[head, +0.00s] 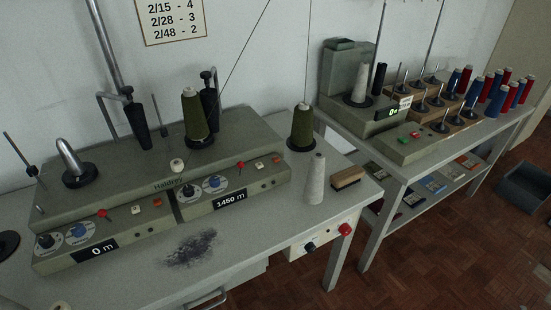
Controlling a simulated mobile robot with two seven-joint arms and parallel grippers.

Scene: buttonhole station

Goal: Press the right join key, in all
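A grey-green winding machine (150,155) stands on the near table with two control panels. The right panel (232,186) reads 1450 m. Which of these is the join key I cannot read. The left panel (105,236) reads 0 m and has similar knobs and buttons. A green cone (196,117) sits above the right panel; the left spindle (70,157) is bare. Neither of my grippers is in view.
A second green cone (302,124), a grey cone (316,178) and a brush (347,177) stand right of the machine. Dark lint (190,248) lies on the tabletop in front. A second table (440,155) holds another machine and several spools.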

